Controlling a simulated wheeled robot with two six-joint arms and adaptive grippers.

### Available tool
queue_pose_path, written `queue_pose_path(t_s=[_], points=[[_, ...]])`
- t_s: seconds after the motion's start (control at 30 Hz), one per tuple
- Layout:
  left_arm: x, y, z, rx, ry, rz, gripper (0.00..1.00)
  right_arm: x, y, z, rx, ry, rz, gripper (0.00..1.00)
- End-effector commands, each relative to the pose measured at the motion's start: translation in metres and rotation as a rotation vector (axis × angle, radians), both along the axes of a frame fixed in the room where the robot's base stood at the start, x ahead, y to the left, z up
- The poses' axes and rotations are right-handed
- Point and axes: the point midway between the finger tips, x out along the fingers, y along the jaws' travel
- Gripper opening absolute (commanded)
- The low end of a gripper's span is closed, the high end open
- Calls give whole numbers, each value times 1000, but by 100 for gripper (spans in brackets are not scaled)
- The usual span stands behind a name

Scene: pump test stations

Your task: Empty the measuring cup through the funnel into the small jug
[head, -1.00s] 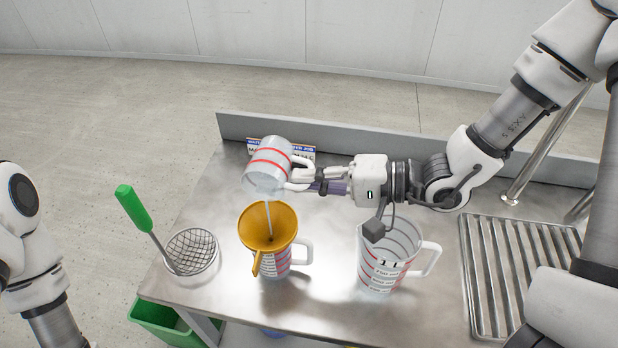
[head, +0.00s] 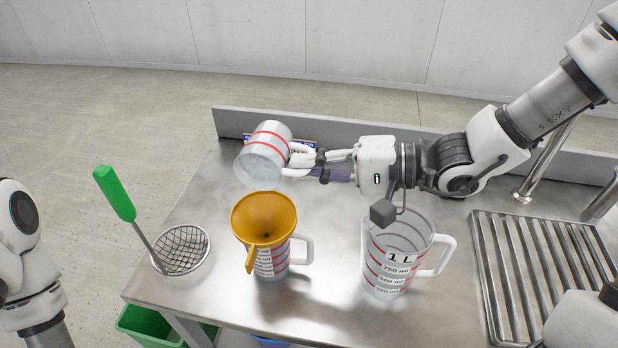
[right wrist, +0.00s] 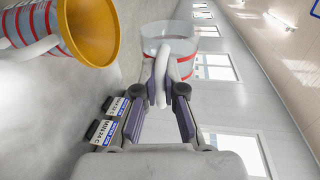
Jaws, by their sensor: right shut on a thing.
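The measuring cup (head: 264,153), clear with red bands, is tilted with its mouth down to the left, above and just behind the funnel. No stream shows from it. My right gripper (head: 308,160) is shut on its white handle; the right wrist view also shows the cup (right wrist: 180,42) and the fingers (right wrist: 166,92) around the handle. The orange funnel (head: 264,216) sits in the top of the small jug (head: 270,263), which stands upright on the steel table. The funnel also shows in the right wrist view (right wrist: 88,30). My left gripper is out of view.
A larger clear jug marked 1 L (head: 392,268) stands right of the small jug. A wire strainer (head: 182,250) with a green handle lies at the left table edge. A drain rack (head: 530,270) is at right, and a green bin (head: 150,330) stands below. A sign is partly hidden behind the cup.

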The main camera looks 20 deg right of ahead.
Motion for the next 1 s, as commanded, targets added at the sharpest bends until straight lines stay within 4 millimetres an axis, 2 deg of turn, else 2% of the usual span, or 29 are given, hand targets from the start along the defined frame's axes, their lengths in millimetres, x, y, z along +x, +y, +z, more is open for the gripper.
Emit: queue_pose_path(t_s=[0.03, 0.3, 0.57, 0.87, 0.93, 1.0], points=[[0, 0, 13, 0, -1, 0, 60, 1, -1, 6, 11, 19, -1, 0], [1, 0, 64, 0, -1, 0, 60, 7, -4, 4, 122, 206, -1, 0], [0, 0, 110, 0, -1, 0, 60, 11, -7, 11, 237, 393, -1, 0], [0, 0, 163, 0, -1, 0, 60, 14, -9, 20, 430, 708, -1, 0], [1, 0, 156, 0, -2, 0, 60, 14, -9, 11, 503, 823, 0, 0], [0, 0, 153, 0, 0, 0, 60, 13, -8, 10, 582, 951, 1, 0]])
